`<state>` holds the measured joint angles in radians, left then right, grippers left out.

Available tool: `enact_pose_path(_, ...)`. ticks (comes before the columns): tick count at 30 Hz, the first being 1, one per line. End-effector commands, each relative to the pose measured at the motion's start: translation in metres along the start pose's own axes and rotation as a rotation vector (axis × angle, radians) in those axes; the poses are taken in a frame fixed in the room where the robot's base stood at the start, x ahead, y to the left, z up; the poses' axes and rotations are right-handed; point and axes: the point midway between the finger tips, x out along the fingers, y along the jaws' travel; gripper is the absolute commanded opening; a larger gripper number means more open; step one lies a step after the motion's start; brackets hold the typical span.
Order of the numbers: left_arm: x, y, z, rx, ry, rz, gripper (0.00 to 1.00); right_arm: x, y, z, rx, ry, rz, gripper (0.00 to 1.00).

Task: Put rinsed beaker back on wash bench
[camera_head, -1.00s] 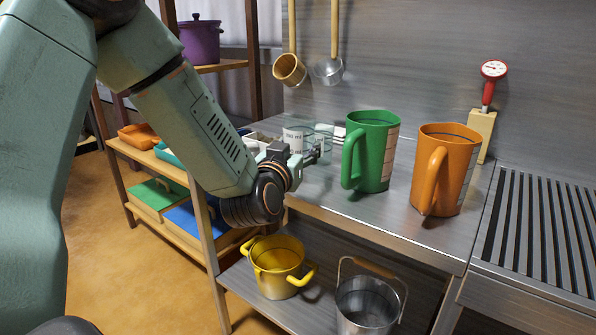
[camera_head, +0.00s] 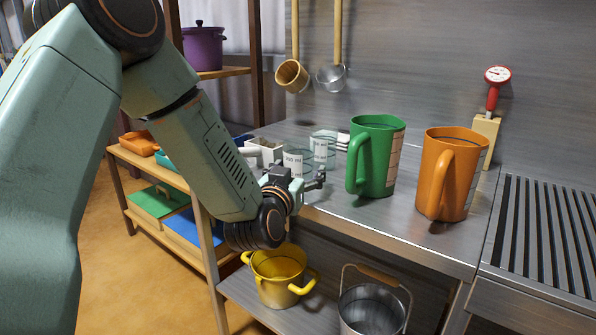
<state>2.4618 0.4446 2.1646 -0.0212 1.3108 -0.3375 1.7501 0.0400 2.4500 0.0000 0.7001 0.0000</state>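The clear beaker (camera_head: 293,162) with a white label is at the left end of the steel wash bench (camera_head: 350,216). My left gripper (camera_head: 321,179) is right in front of it and appears closed on it, though the contact is partly hidden by the gripper itself. The beaker looks upright, low over or on the bench; I cannot tell which. A second clear labelled beaker (camera_head: 321,149) stands just behind and to the right. My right gripper is not in view.
A green mug (camera_head: 377,156) and an orange mug (camera_head: 449,174) stand on the bench to the right. A white container (camera_head: 269,152) is left of the beakers. A yellow pot (camera_head: 279,275) and a metal bucket (camera_head: 372,308) are below. A slatted rack (camera_head: 545,235) is at the right.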

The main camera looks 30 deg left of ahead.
Motion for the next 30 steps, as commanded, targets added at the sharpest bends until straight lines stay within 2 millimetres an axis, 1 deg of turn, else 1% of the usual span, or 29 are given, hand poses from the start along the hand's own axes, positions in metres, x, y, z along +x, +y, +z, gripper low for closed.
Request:
enact_pose_path(8,0.0,0.0,0.0,0.0,0.0,0.0,0.83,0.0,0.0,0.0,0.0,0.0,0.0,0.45)
enact_pose_path(11,0.0,0.0,-0.005,0.0,0.001,-0.001,0.83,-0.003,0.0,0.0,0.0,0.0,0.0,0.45)
enact_pose_path(14,-0.013,0.0,-0.003,0.0,-0.003,0.0,0.83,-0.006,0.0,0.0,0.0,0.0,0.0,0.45)
enact_pose_path(17,-0.031,0.0,-0.003,-0.003,-0.005,0.0,0.83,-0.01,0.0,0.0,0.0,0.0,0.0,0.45)
enact_pose_path(26,-0.095,0.0,-0.004,-0.002,-0.005,-0.001,0.83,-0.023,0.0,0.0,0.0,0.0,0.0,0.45)
enact_pose_path(27,-0.096,0.0,-0.005,0.003,-0.005,-0.001,0.83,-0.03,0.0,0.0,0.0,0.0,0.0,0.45)
enact_pose_path(30,-0.102,0.0,-0.005,0.004,-0.005,0.0,0.83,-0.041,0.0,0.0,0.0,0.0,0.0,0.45)
